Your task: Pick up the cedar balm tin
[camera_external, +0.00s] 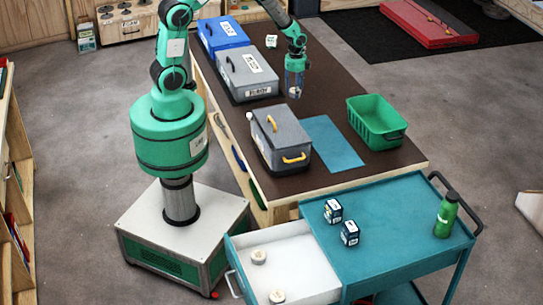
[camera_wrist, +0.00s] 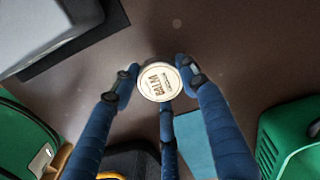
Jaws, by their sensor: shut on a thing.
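My gripper (camera_wrist: 157,72) is shut on a round, cream-coloured balm tin (camera_wrist: 159,82). In the wrist view its blue fingers press on the tin from both sides, and the label reads BALM; the smaller line is too small to read. I cannot tell exactly how high the tin is above the table. Two similar round tins (camera_external: 258,256) (camera_external: 277,296) lie in the white open drawer.
A grey case with yellow handle (camera_external: 283,135), a grey box (camera_external: 247,75), a blue box (camera_external: 222,35), a green crate (camera_external: 376,123) and a flat teal mat (camera_external: 333,144) are on the table. The teal cart (camera_external: 385,225) bears two small boxes and a green bottle (camera_external: 446,215).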

